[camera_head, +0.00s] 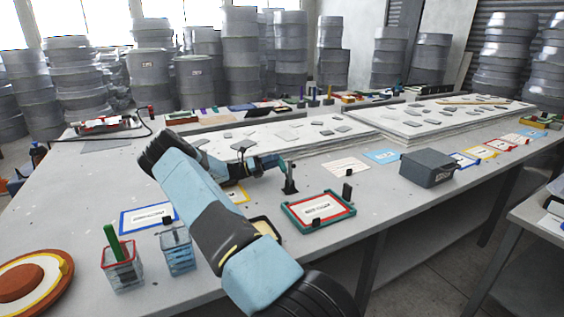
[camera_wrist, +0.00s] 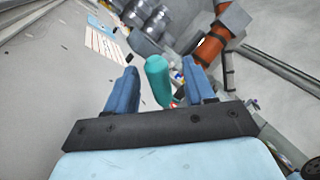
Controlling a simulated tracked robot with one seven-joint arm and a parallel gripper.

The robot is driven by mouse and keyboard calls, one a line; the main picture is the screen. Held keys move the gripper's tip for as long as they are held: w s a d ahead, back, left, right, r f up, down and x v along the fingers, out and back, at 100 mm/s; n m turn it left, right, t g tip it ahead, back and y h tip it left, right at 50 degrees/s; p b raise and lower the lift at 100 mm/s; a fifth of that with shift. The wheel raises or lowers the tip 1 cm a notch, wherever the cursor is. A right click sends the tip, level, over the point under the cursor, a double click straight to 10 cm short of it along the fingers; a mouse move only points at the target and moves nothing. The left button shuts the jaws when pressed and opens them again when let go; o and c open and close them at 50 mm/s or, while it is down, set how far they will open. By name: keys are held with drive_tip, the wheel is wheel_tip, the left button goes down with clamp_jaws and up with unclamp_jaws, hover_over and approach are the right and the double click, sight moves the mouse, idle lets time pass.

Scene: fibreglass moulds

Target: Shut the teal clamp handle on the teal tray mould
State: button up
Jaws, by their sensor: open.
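The teal tray mould (camera_head: 287,213) sits near the front edge of the table in the head view, with a red inner rim and a white label. At its back left corner a dark clamp stands upright, with its teal handle (camera_head: 284,167) at the top. My gripper (camera_head: 279,160) is beside this handle. In the wrist view the teal handle (camera_wrist: 157,75) lies between the two blue fingers of my gripper (camera_wrist: 159,64). The fingers are open, with a gap showing on each side of it. The clamp's base is mostly hidden in the wrist view.
A dark grey box (camera_head: 428,168) stands right of the mould. Another dark upright piece (camera_head: 347,191) is at the mould's right side. Clear cups (camera_head: 177,250) and a round orange mould (camera_head: 30,285) are at the front left. Large white panels (camera_head: 440,118) lie behind.

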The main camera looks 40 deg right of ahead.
drive_tip(key=shift+f+x, duration=0.15)
drive_tip(key=shift+x, duration=0.8)
drive_tip(key=shift+f+x, duration=0.2)
drive_tip(key=shift+x, duration=0.75)
drive_tip(key=shift+d, duration=0.1)
clamp_jaws()
